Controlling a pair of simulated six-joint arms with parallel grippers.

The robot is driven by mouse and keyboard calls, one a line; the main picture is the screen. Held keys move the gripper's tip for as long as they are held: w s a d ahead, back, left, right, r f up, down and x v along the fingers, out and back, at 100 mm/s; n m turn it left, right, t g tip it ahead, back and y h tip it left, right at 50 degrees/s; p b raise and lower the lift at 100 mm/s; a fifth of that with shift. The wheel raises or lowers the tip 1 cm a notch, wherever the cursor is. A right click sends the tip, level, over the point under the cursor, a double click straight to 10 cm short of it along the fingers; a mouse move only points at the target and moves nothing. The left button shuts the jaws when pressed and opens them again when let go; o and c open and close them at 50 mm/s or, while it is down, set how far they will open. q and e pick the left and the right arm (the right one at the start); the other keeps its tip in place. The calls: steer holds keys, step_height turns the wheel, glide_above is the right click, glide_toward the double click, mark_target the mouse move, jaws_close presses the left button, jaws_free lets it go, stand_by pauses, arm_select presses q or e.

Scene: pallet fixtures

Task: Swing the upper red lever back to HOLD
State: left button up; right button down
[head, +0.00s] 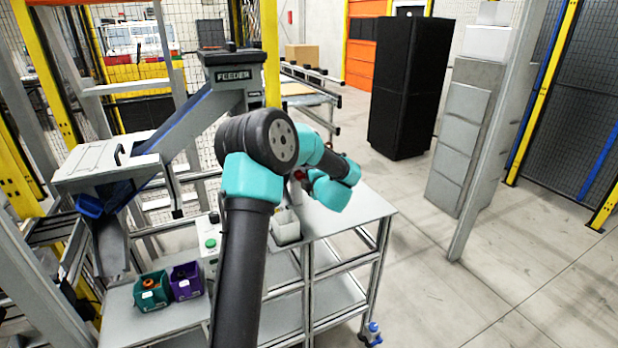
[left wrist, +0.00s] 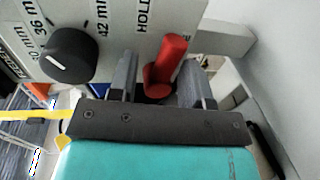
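In the left wrist view a red lever (left wrist: 165,66) stands out from a light panel (left wrist: 110,12), tilted toward the upper right. Beside it is a partly hidden label (left wrist: 145,14) whose visible letters look like the start of HOLD. My left gripper (left wrist: 157,72) is open, with one grey finger on each side of the lever and visible gaps. I cannot tell whether either finger touches it. A black knob (left wrist: 70,54) with 36 and 42 mm marks sits left of the fingers. In the head view my arm hides most of this area. My right gripper is not in view.
A grey table (head: 345,214) carries a small grey bin (head: 286,227). A green bin (head: 150,296) and a purple bin (head: 187,283) stand on a lower surface near a green button (head: 210,243). A FEEDER chute (head: 236,76) rises behind.

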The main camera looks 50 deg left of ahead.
arm_select(q)
steer(key=shift+d, duration=0.2)
steer(key=v, duration=1.7)
steer(key=shift+s, duration=0.1)
steer(key=shift+w+d+f+m, duration=0.2)
steer(key=shift+w+d+m, duration=0.05)
steer(key=shift+w+m, duration=0.45)
steer(key=shift+a, duration=0.1)
steer(key=x, duration=1.7)
steer(key=shift+a, duration=0.1)
steer(key=shift+c, duration=0.2)
